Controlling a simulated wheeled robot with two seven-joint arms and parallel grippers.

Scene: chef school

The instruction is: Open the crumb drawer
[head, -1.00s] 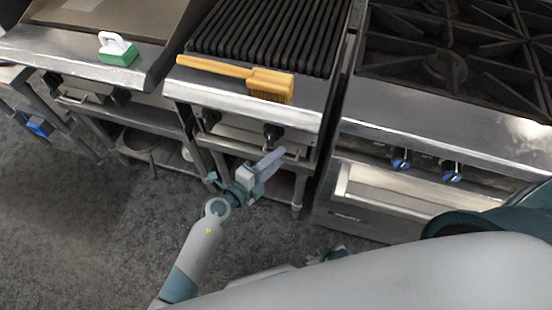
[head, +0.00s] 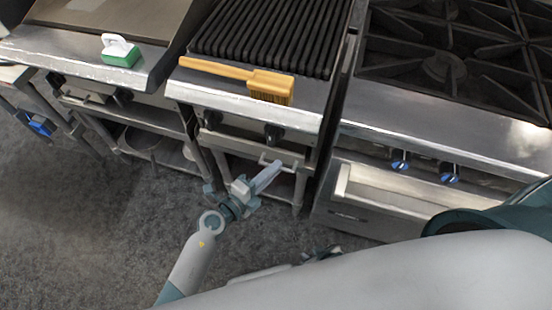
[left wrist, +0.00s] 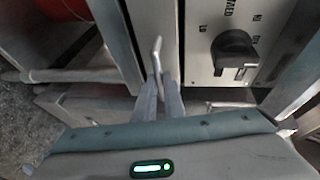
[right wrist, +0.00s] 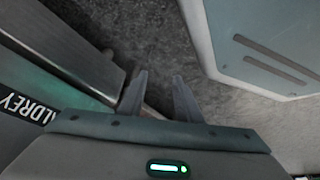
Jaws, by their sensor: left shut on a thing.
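The crumb drawer (head: 235,146) is the steel front below the knobs of the ridged grill in the head view. Its bar handle (head: 270,161) is at the right part of that front. The handle also shows in the left wrist view (left wrist: 157,55). My left gripper (head: 278,166) is shut on the handle, with the bar between its fingertips in the left wrist view (left wrist: 160,82). The drawer front stands out a little from under the knob panel. My right gripper (right wrist: 159,76) is open and empty, low beside a steel appliance front.
A yellow brush (head: 240,76) lies on the grill's front ledge. A green scrubber (head: 120,52) stands on the griddle ledge at the left. A stove (head: 430,130) with blue-ringed knobs is at the right. The grey floor in front of the left appliances is clear.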

